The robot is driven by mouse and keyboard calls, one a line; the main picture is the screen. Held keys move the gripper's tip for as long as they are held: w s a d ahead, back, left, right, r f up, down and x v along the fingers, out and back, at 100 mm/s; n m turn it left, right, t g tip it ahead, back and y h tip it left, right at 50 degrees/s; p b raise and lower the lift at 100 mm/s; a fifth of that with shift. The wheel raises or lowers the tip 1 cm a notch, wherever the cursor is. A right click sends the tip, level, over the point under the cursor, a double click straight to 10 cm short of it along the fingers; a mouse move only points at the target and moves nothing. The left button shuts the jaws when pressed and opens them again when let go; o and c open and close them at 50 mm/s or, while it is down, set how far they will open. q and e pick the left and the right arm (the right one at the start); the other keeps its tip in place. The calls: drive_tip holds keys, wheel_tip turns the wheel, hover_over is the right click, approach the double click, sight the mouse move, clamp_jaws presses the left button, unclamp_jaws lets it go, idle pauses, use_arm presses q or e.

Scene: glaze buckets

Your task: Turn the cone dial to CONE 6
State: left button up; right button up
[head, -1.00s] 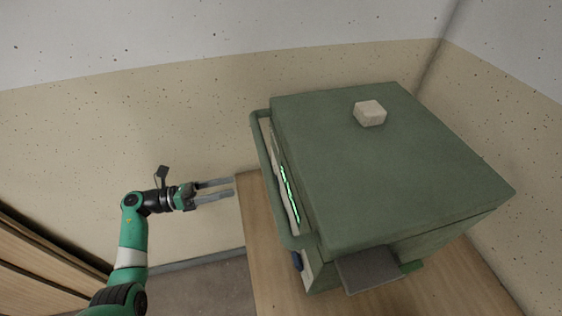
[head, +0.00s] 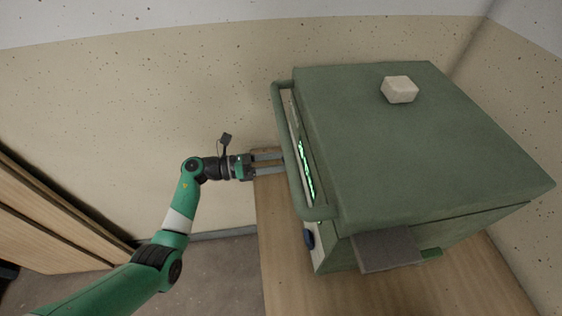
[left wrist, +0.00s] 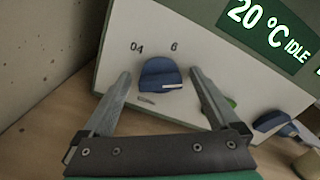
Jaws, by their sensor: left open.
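The cone dial (left wrist: 160,74) is a blue knob on the kiln's cream front panel. The labels "04" and "6" (left wrist: 174,46) stand above it, and a pale mark on the knob points to the right. My left gripper (left wrist: 159,75) is open, with one finger on each side of the dial in the left wrist view; contact cannot be told. In the head view my left gripper (head: 282,163) reaches the kiln's left side by the handle bar, and the dial is hidden there. My right gripper is not in view.
The green kiln (head: 400,140) stands on a wooden table (head: 283,275). A handle bar (head: 287,145) runs along its front. A lit display (left wrist: 265,30) reads 20 °C IDLE. Another blue knob (left wrist: 272,121) sits to the right. A pale block (head: 399,89) rests on top.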

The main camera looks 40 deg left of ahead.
use_arm(q)
drive_tip(key=c, duration=1.4)
drive_tip(key=n+p, duration=0.5)
drive_tip(key=n, duration=0.3)
drive_tip(key=shift+a+n+p, duration=0.1)
drive_tip(key=shift+n+p, duration=0.2)
drive_tip(key=shift+f+n+p, duration=0.15)
drive_tip(key=shift+n+p, duration=0.45)
drive_tip(key=shift+n, duration=1)
